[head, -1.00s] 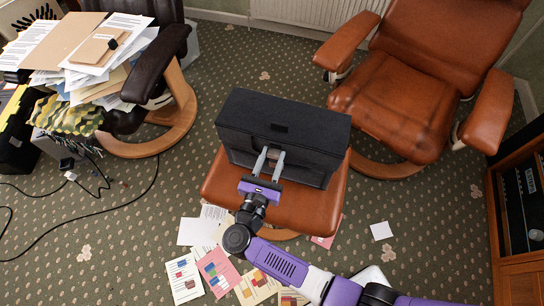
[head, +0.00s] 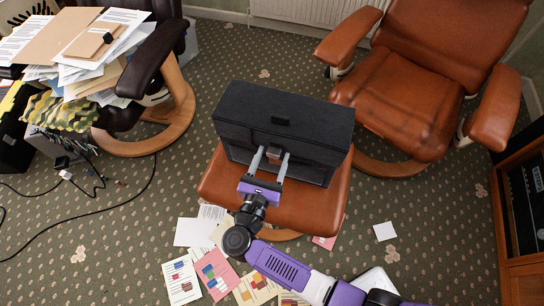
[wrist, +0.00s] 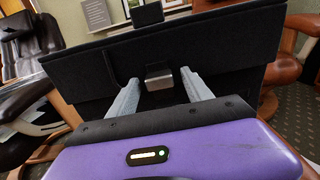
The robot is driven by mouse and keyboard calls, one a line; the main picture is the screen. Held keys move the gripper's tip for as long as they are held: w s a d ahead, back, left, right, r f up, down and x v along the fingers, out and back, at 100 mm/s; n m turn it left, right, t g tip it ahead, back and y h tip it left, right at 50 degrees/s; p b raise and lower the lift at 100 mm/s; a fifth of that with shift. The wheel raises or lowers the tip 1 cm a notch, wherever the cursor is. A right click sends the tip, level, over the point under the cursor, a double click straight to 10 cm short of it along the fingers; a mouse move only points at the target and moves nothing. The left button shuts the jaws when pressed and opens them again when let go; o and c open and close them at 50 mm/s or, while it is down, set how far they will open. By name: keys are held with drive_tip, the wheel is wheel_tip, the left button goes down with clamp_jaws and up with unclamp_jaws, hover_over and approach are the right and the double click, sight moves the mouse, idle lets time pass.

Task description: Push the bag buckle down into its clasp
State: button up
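A dark grey bag (head: 245,112) stands on a brown leather footstool (head: 222,188). It also shows in the wrist view (wrist: 225,45). A small metal buckle (wrist: 160,77) sits on the bag's front, below the flap edge. It shows in the head view (head: 272,155) as a small piece between my finger ends. My gripper (head: 270,156) is open at the front of the bag, one finger on either side of the buckle. In the wrist view (wrist: 161,84) there are gaps between both fingers and the buckle. The clasp itself cannot be told apart from the buckle.
Papers (head: 216,270) lie on the carpet in front of the footstool. A brown leather armchair (head: 405,100) stands behind right. A dark chair (head: 158,62) piled with papers is at the left.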

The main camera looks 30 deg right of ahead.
drive_tip(key=v, duration=0.7)
drive_tip(key=shift+s+a+b, duration=0.3)
drive_tip(key=shift+b, duration=0.05)
idle(0.4)
